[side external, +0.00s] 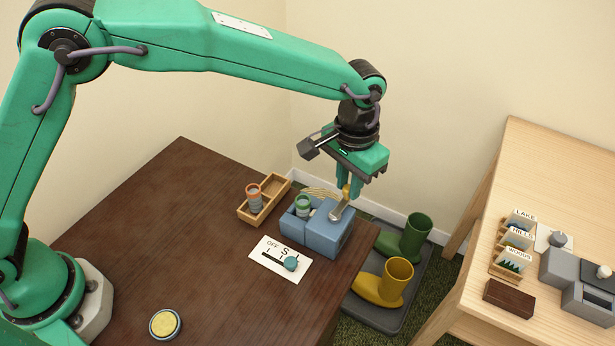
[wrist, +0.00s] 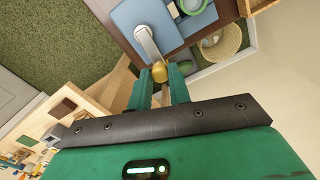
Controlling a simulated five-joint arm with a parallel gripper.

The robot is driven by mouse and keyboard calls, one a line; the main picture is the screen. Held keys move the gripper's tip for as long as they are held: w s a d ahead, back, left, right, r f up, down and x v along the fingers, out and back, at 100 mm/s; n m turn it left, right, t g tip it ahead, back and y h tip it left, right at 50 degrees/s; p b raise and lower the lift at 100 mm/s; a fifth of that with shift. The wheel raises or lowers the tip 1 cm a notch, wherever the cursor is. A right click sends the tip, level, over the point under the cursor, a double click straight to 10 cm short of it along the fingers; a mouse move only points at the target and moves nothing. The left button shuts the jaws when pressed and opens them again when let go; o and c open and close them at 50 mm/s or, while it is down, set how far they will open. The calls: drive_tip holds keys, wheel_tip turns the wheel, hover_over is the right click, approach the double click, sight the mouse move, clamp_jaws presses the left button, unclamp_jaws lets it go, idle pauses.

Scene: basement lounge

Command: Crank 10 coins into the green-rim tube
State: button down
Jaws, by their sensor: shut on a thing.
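A blue coin machine (side external: 326,237) stands near the far right corner of the dark table, with a silver crank arm (side external: 343,211) on top. The crank arm also shows in the wrist view (wrist: 147,42). My gripper (side external: 347,190) points down and is shut on the crank's brass knob (wrist: 159,72). The green-rim tube (side external: 303,204) stands upright in the machine, left of the crank; its rim is partly cut off in the wrist view (wrist: 191,5). I cannot make out how many coins are inside it.
An orange-rim tube (side external: 254,196) stands in a wooden tray (side external: 274,190). A wicker basket (side external: 322,193) sits behind the machine. A white switch card (side external: 267,262) with a teal knob and a yellow button (side external: 165,323) lie in front. The table's left middle is clear.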

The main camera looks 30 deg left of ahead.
sight(346, 187)
drive_tip(key=shift+a+n, duration=0.15)
drive_tip(key=shift+n, duration=0.25)
drive_tip(key=c, duration=1.3)
unclamp_jaws()
drive_tip(key=shift+r, duration=0.1)
drive_tip(key=shift+r, duration=3.85)
